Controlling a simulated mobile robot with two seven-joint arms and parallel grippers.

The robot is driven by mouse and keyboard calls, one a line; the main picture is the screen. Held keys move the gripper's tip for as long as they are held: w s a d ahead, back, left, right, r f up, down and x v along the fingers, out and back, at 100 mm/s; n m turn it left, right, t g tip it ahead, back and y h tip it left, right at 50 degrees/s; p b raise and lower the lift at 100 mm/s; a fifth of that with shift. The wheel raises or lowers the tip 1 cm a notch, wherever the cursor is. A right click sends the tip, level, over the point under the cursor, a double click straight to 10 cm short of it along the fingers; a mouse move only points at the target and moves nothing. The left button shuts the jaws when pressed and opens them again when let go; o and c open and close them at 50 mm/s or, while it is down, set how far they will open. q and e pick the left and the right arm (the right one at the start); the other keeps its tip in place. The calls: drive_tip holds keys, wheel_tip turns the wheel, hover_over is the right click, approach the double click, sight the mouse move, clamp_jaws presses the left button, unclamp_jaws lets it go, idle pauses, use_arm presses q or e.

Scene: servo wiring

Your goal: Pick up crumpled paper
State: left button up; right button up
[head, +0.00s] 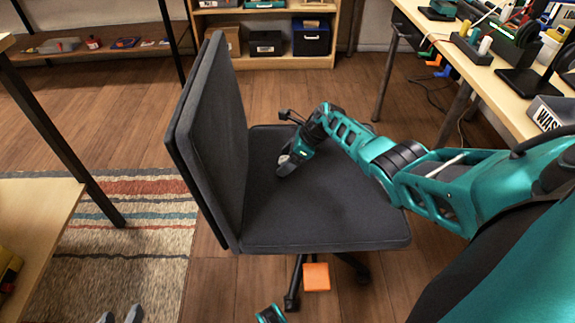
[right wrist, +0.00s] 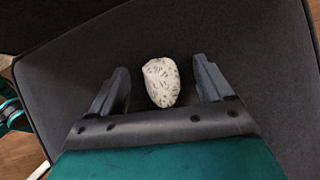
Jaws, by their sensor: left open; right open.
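The crumpled paper (right wrist: 161,82) is a small white wad with dark print, lying on the dark grey seat of the office chair (head: 330,215). In the right wrist view it sits between the two fingers of my right gripper (right wrist: 163,88), with a gap on each side. In the head view, my right gripper (head: 288,168) is low over the seat near the backrest, open, and only a pale bit of the paper (head: 283,158) shows beside it. My left gripper (head: 121,316) shows only its grey fingertips at the bottom edge, apart and empty, over the rug.
The chair's upright backrest (head: 208,140) stands close left of my right gripper. A cluttered workbench (head: 480,72) is at the right, a shelf with bins (head: 275,62) at the back. An orange block (head: 316,277) shows below the seat's front edge. A striped rug (head: 140,240) lies left.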

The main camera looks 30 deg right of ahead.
drive_tip(key=shift+r, duration=0.1)
drive_tip(key=c, duration=1.1)
